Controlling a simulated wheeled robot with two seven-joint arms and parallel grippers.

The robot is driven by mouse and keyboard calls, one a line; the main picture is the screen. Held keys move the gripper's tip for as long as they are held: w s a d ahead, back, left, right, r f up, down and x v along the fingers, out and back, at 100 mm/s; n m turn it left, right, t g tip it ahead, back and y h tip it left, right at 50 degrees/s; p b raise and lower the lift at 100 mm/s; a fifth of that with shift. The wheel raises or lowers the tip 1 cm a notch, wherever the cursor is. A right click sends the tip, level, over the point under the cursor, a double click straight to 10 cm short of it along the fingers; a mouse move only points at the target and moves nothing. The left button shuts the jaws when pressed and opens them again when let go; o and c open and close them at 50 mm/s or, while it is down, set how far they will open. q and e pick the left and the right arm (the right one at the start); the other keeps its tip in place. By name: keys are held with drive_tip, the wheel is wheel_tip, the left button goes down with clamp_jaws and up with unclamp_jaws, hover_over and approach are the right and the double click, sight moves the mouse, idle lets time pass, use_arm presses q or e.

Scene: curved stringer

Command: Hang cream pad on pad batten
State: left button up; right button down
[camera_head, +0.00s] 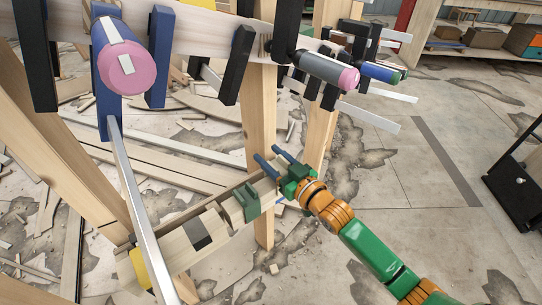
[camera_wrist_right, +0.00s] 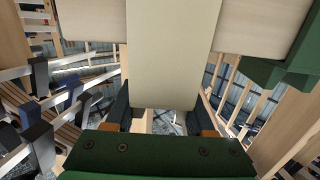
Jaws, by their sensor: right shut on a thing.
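My right gripper (camera_head: 278,160) is at the right part of a pale wooden batten (camera_head: 180,253), low in the middle of the head view, its two blue fingers pointing up and left. In the right wrist view, my right gripper (camera_wrist_right: 165,118) is shut on a flat cream pad (camera_wrist_right: 172,55). The pad sticks out beyond the fingers and overlaps a pale wooden beam (camera_wrist_right: 90,25) behind it. In the head view I cannot make out the held pad clearly. A green bracket (camera_head: 247,201) sits on the batten, left of the gripper. My left gripper is not in view.
A dark grey patch (camera_head: 198,231) and a yellow piece (camera_head: 140,268) are on the batten. A silver bar (camera_head: 142,205) slants down in front. Pink-ended rolls (camera_head: 125,72) (camera_head: 348,78) are above on the rack. Wooden posts (camera_head: 260,125) stand close behind; open floor lies right.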

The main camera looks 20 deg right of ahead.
drive_tip(key=shift+f+b, duration=0.75)
drive_tip(key=shift+f, duration=0.4)
drive_tip(key=shift+f, duration=0.55)
drive_tip(key=shift+c, duration=0.9)
unclamp_jaws()
drive_tip(key=v, duration=0.7)
drive_tip(key=shift+p, duration=0.4)
